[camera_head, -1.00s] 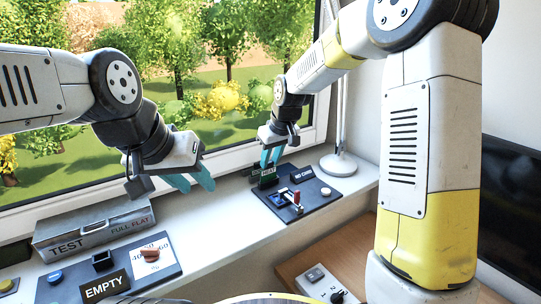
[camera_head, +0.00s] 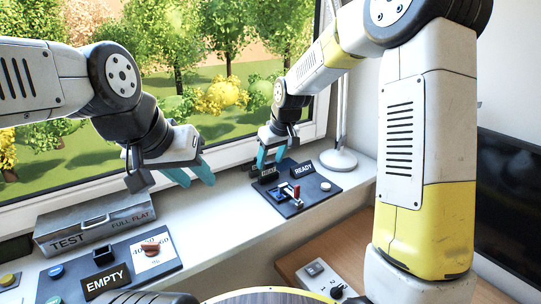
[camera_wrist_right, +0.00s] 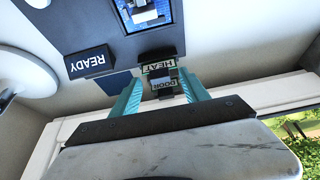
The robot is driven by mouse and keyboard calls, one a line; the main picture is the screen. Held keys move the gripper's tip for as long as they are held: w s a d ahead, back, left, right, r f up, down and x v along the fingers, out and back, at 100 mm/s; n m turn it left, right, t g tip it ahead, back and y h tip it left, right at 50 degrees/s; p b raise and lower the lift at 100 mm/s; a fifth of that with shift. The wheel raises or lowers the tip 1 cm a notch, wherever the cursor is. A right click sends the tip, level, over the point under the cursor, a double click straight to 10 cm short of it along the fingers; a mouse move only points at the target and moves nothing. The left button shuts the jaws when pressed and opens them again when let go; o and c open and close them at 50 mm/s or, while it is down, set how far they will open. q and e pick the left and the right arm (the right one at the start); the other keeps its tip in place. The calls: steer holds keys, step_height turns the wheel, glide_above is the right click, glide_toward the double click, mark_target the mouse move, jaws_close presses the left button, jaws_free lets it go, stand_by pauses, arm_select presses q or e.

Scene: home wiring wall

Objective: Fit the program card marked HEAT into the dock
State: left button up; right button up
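The card marked HEAT (camera_wrist_right: 158,68) shows in the right wrist view, against a dark slot block, the dock (camera_wrist_right: 158,54), on the dark panel. How deep it sits is hidden. A second label reading DOOR (camera_wrist_right: 165,85) is close beside it. My right gripper (camera_head: 271,160) is over the card, with its teal fingers apart on either side; the wrist view (camera_wrist_right: 158,78) shows gaps beside the label. A sign reading READY (camera_head: 303,169) stands beside the dock. My left gripper (camera_head: 190,174) is open and empty above the sill.
A grey TEST box (camera_head: 95,222) and a panel with an EMPTY sign (camera_head: 106,282) lie on the left of the sill. The card panel (camera_head: 322,179) also carries a red-handled switch (camera_head: 296,191). A lamp base (camera_head: 338,161) stands behind it.

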steer(key=shift+r, duration=0.1)
steer(key=v, duration=0.7)
steer(key=shift+r, duration=0.3)
steer(key=shift+s+d, duration=0.1)
steer(key=s+d+r+m+t, duration=0.1)
steer(key=s+d+r, duration=0.25)
steer(key=s, duration=0.25)
steer(key=s+d+r+m, duration=0.2)
steer(key=s+d+r, duration=0.15)
steer(key=s, duration=0.25)
steer(key=s+d+f+m, duration=0.1)
steer(key=s+d, duration=0.1)
steer(key=s, duration=0.5)
steer(key=s+d+f+m+t, duration=0.1)
steer(key=s+d+m, duration=0.1)
steer(key=s, duration=0.4)
steer(key=shift+s+d, duration=0.35)
steer(key=shift+d, duration=0.4)
steer(key=shift+c, duration=0.4)
